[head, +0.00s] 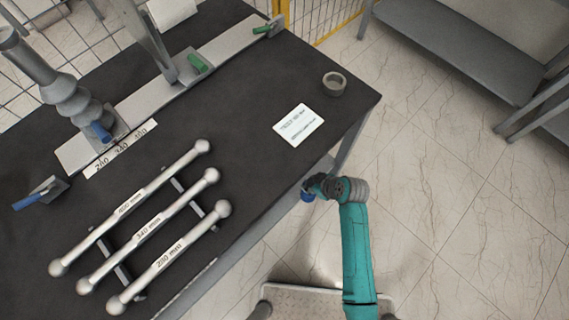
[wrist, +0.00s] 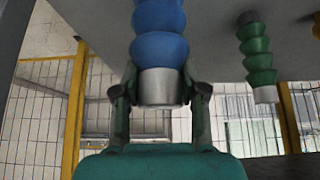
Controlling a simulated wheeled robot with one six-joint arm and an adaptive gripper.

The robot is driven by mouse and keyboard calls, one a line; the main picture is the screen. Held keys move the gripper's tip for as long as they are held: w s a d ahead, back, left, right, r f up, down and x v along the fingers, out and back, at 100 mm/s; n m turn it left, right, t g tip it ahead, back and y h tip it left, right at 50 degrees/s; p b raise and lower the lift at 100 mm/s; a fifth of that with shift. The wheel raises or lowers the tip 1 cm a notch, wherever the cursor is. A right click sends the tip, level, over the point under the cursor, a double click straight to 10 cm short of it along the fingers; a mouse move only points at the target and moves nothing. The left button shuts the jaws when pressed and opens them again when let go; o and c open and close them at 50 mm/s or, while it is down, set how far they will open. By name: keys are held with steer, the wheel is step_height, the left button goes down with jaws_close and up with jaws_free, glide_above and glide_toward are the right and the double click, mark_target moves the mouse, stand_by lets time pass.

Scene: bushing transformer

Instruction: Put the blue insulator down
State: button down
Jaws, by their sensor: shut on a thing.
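The blue insulator (wrist: 160,42) has ribbed blue sheds and a bare metal end. In the wrist view my gripper (wrist: 160,92) is shut on that metal end, one finger on each side. The blue part runs up in the picture to a grey surface (wrist: 226,28); whether it touches that surface I cannot tell. In the head view my gripper (head: 313,188) is beside the table's right edge, with a small bit of blue (head: 307,196) showing at it. Most of the insulator is hidden there.
A green insulator (wrist: 257,52) stands out from the same grey surface, right of the blue one. The dark table top (head: 255,85) carries several labelled metal bars, a white card (head: 298,126) and a grey ring (head: 335,83).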

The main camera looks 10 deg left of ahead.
steer(key=w+a+f, duration=0.1)
steer(key=w+a, duration=0.7)
steer(key=a, duration=0.2)
steer(key=shift+f, duration=0.25)
steer(key=shift+a, duration=0.1)
steer(key=c, duration=0.6)
jaws_free()
steer(key=shift+f, duration=0.1)
steer(key=shift+c, duration=0.2)
